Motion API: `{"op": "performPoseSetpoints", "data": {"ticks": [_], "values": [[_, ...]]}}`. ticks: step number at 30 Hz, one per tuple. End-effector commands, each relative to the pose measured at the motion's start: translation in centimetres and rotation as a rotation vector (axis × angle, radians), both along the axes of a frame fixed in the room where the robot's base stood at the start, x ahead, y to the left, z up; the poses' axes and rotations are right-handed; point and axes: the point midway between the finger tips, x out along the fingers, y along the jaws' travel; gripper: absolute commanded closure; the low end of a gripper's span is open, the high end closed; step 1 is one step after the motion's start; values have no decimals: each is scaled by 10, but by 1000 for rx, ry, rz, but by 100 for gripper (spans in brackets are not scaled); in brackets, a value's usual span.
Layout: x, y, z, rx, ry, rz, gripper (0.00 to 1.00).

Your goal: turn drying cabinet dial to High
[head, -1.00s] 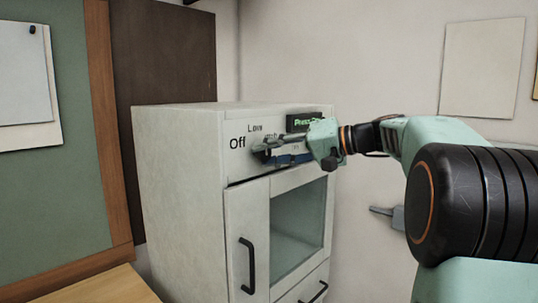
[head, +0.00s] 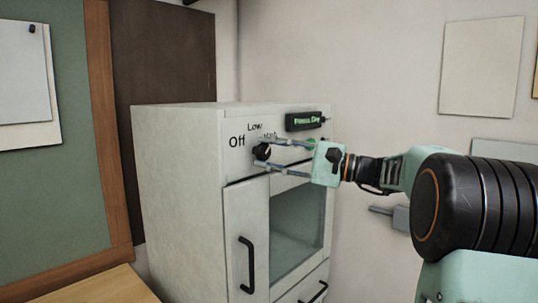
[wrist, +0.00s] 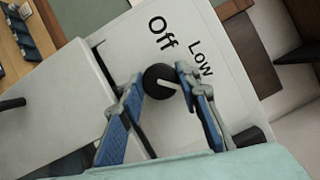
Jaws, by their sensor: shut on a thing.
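The drying cabinet dial is a black round knob (head: 262,152) on the cabinet's upper front; it also shows in the wrist view (wrist: 158,86). Its white pointer, in the wrist view, points right and slightly down, past the direction of the Low label (wrist: 201,58) and away from the Off label (wrist: 161,32). In the head view a partly covered label, apparently High (head: 270,136), sits right of Low. My gripper (head: 265,155) is shut on the dial, one finger on each side, as the wrist view (wrist: 160,80) also shows. The label nearest the right finger is hidden there.
The white drying cabinet (head: 178,190) has a door with a black handle (head: 247,265) and a glass window (head: 297,232) below the dial. A green-lit display (head: 305,121) is right of it. A wooden surface (head: 90,287) lies at lower left.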

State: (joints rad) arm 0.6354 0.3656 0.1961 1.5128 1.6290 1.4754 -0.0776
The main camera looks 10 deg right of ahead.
Motion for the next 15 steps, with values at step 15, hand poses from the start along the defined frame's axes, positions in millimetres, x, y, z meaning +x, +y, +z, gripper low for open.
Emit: {"op": "performPoseSetpoints", "data": {"ticks": [15], "values": [[0, 0, -1, 212, 153, -2, 93]]}}
